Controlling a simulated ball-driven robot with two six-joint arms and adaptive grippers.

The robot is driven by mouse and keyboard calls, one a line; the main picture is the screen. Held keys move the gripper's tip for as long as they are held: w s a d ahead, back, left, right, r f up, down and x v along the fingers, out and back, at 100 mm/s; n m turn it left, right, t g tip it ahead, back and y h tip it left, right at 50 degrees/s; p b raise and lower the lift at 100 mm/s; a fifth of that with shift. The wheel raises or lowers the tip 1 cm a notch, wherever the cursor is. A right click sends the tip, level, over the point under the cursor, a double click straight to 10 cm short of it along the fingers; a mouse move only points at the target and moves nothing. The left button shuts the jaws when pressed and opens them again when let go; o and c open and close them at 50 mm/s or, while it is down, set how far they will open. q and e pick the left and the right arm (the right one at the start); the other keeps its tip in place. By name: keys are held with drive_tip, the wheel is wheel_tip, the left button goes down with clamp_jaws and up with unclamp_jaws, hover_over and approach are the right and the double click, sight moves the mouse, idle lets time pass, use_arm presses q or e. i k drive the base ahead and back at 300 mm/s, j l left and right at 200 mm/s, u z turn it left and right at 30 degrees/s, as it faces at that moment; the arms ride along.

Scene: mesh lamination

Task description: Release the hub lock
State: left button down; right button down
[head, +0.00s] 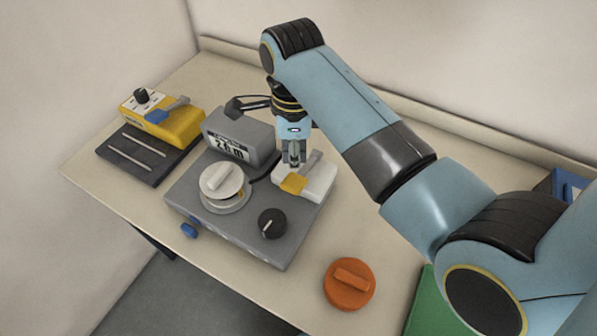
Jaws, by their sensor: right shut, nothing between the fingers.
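A grey machine (190,190) with a display box (240,138) reading "2.6 m" stands on the table. I cannot tell which part is the hub lock. My right gripper (293,162) points down, shut and empty, right at the lever and white block; contact is unclear. My left gripper is out of view.
A blue knob (189,230) is on the machine's front side. An orange disc with a handle (349,284) and a green mat (422,305) lie at right.

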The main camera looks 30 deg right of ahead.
sight(190, 231)
drive_tip(key=k+j, duration=0.65)
drive_tip(key=k, duration=0.25)
